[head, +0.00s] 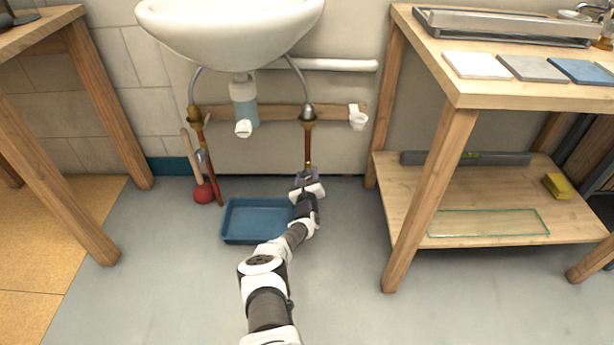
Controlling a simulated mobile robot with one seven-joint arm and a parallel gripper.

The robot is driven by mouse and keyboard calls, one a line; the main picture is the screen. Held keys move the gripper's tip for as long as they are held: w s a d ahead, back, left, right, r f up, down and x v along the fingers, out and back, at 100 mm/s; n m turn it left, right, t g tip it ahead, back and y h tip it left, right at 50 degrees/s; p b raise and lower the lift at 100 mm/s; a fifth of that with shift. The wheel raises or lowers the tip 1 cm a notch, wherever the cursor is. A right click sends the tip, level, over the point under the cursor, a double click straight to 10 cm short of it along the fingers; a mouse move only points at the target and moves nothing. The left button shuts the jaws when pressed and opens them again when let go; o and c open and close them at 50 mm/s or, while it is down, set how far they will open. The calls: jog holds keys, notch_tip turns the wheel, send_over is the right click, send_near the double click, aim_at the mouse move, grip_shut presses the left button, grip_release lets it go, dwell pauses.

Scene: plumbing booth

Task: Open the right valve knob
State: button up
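My arm reaches forward, and my gripper (307,173) is at the lower end of this pipe, close to the wall. The right valve knob cannot be made out; the gripper seems to cover that spot. Whether the fingers touch or hold the knob cannot be told. The left supply pipe (212,170) runs down with a small grey valve part (201,155) on it.
A white sink (230,25) hangs above, with a drain trap (243,100) below it. A blue tray (250,236) lies on the floor left of my forearm. A red plunger (203,193) stands at the left pipe. A wooden workbench (425,200) stands right. The front floor is clear.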

jog(key=shift+o, duration=1.1)
jog(key=shift+s+r+p, duration=0.2)
jog(key=shift+s+p, duration=0.45)
jog(key=shift+p, duration=0.3)
jog(key=s+p, duration=1)
jog(key=s, duration=0.2)
jog(key=shift+s+f, duration=0.15)
jog(key=shift+s, duration=0.1)
